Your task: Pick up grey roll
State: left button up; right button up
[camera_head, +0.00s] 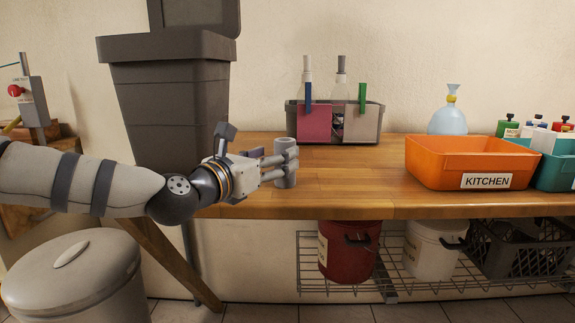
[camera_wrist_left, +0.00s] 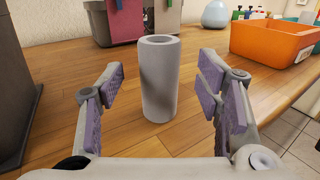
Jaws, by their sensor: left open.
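The grey roll (camera_head: 285,178) stands upright near the left end of the wooden table. It is a cylinder with a hole in its top. In the left wrist view the roll (camera_wrist_left: 159,80) stands ahead, between the two open sides of my left gripper (camera_wrist_left: 160,105). The purple finger pads look apart from the roll, with space on each side. In the head view my left gripper (camera_head: 283,165) reaches in from the left at the roll's height, its fingers partly overlapping the roll. My right gripper is not in view.
Behind the roll is a grey caddy (camera_head: 370,137) with bottles and cloths. An orange bin (camera_head: 440,170) marked KITCHEN stands to the right, with a blue bag (camera_head: 448,122) behind it. A dark grey bin (camera_head: 172,110) stands at the left. The table (camera_head: 345,185) between roll and orange bin is clear.

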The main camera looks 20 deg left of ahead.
pick_arm(q)
jog(key=x, duration=0.5)
jog(key=c, duration=1.3)
jog(key=shift+o, duration=0.2)
jog(key=shift+r, duration=0.1)
